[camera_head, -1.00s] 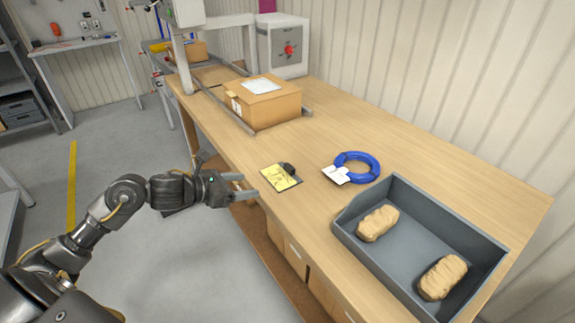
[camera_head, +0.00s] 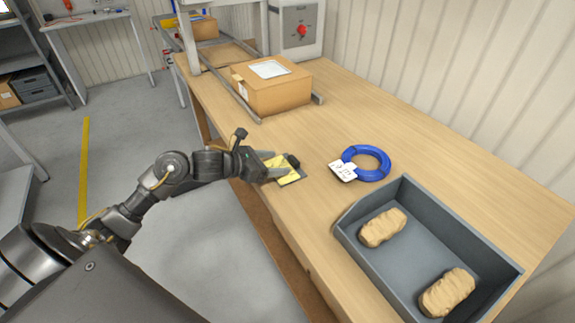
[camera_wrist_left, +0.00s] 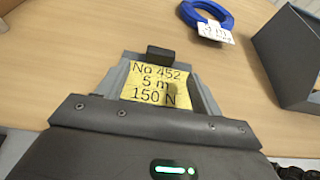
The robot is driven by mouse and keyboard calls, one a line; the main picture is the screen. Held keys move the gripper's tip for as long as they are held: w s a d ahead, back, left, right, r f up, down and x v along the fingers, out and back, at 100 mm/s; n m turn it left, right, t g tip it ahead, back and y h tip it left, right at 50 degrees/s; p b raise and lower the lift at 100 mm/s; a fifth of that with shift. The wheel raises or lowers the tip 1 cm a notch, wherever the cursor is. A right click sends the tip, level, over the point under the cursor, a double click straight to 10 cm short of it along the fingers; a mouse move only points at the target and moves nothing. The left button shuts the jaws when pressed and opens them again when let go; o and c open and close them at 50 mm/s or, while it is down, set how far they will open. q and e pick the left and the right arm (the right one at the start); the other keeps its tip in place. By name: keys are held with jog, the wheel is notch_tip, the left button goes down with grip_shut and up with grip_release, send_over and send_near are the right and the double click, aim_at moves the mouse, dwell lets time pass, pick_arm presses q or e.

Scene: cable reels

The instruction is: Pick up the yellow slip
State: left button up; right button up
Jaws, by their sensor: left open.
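The yellow slip (camera_head: 288,172) lies on a dark clipboard or plate with a black clip (camera_head: 293,161) at its far end, near the bench's front edge. In the left wrist view the slip (camera_wrist_left: 157,84) reads "No 452, 5 m, 150 N". My left gripper (camera_head: 280,166) is open, its fingers reaching over the slip. In the left wrist view the fingers stand on either side of the slip, and the black clip (camera_wrist_left: 160,54) lies just past the tips. Whether the fingers touch the slip cannot be told. My right gripper is not in view.
A blue cable ring (camera_head: 372,165) with a white tag (camera_head: 342,171) lies to the right. A grey tray (camera_head: 404,275) holds two tan wrapped bundles. A cardboard box (camera_head: 272,90) stands farther back on the wooden bench (camera_head: 440,150). Bare bench lies between the box and the slip.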

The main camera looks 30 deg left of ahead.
aim_at(291, 161)
pick_arm(q)
jog(key=shift+w+d, duration=0.15)
jog(key=shift+w, duration=0.05)
jog(key=p+x, duration=0.1)
jog(key=x, duration=0.2)
jog(key=shift+w+d+p, duration=0.2)
jog(key=shift+w+p, duration=0.15)
jog(key=shift+p, duration=0.05)
jog(key=shift+w+d+f, duration=0.2)
jog(key=shift+w+f, duration=0.05)
jog(key=shift+w, duration=0.1)
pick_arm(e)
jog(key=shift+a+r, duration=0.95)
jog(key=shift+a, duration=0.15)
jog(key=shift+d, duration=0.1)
pick_arm(q)
jog(key=shift+c, duration=0.7)
jog(key=c, duration=0.9)
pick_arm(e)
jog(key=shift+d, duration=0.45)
